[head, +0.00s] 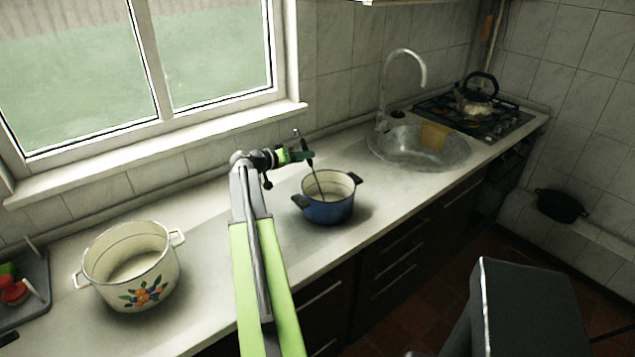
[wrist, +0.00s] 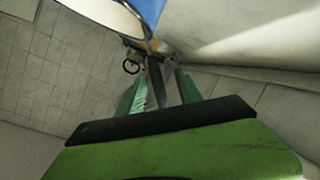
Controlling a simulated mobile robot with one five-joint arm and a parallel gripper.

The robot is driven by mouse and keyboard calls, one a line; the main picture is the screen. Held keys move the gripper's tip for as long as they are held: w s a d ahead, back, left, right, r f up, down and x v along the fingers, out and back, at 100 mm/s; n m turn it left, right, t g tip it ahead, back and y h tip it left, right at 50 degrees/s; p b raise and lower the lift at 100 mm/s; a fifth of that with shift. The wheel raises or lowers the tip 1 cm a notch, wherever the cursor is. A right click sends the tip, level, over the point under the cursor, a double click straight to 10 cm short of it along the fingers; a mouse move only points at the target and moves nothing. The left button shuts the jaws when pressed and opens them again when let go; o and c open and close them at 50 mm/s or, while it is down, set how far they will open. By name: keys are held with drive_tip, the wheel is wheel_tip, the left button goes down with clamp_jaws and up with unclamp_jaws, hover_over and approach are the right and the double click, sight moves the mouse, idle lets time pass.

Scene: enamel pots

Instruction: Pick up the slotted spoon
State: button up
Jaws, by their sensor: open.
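The slotted spoon (head: 314,178) leans in the blue pot (head: 328,211), its thin dark handle rising above the rim toward the upper left. Its lower end is hidden inside the pot. My gripper (head: 304,156) is at the upper part of the handle, above the pot's left side. In the wrist view my gripper (wrist: 160,76) has its two green fingers apart, with the dark spoon handle (wrist: 156,84) between them and gaps showing on both sides. Part of the blue pot (wrist: 150,10) shows at the top of that view.
A white enamel pot with painted flowers (head: 131,265) stands on the counter (head: 207,270) at left. A sink (head: 414,151) with a tall tap lies to the right, then a stove with a kettle (head: 477,98). A tiled wall and window sill run behind.

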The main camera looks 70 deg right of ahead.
drive_tip(key=b+x, duration=0.1)
drive_tip(key=x, duration=0.4)
drive_tip(key=shift+s+a+f+b, duration=0.1)
drive_tip(key=shift+s+f+b, duration=0.1)
drive_tip(key=shift+s+b, duration=0.2)
drive_tip(key=shift+r, duration=0.1)
clamp_jaws()
